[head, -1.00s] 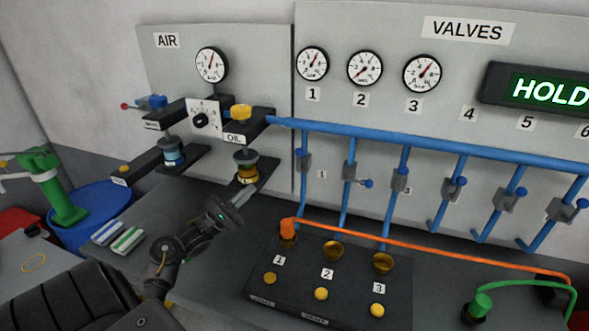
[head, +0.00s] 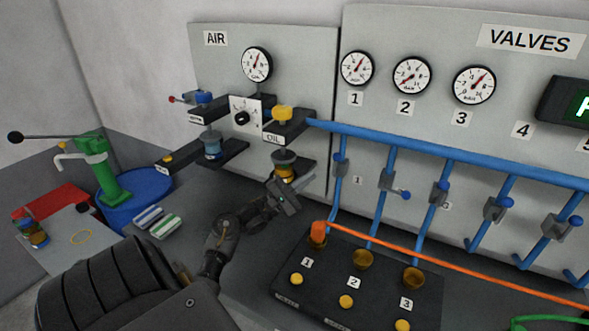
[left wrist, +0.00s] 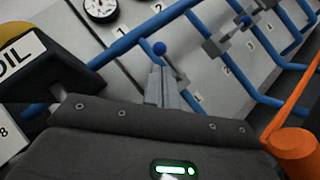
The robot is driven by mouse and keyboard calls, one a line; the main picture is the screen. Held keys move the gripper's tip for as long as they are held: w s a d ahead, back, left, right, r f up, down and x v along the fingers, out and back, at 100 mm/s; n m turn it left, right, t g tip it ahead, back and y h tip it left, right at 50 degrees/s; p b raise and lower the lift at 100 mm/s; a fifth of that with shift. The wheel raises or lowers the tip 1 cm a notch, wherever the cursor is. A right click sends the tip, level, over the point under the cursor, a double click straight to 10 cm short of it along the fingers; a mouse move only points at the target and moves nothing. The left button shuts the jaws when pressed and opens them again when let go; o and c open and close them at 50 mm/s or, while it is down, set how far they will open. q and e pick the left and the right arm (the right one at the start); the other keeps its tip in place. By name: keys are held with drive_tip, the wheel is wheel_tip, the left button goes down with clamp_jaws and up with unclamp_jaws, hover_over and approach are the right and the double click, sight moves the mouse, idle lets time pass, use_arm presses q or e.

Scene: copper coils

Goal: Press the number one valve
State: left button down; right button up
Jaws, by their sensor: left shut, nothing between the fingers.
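The number one valve (head: 341,168) is a grey body with a blue ball knob on the leftmost blue branch pipe, below gauge 1. In the left wrist view a blue ball knob (left wrist: 159,48) shows just beyond my fingertips; a gap cannot be judged. My left gripper (head: 288,199) is shut and empty, below and left of that valve in the head view. Its closed fingers (left wrist: 162,80) point toward the knob in the wrist view. A dark box below has a yellow button (head: 296,279) beside label 1. My right gripper is not in view.
The oil unit (head: 284,165) stands close behind my left gripper. An orange hose (head: 430,258) crosses above the dark box (head: 325,275). More valves with blue knobs (head: 405,195) hang to the right. A green hand pump (head: 107,170) stands at the left.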

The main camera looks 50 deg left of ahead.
use_arm(q)
drive_tip(key=p+x, duration=0.2)
drive_tip(key=x, duration=0.4)
drive_tip(key=shift+w, duration=0.2)
drive_tip(key=shift+d+r, duration=0.1)
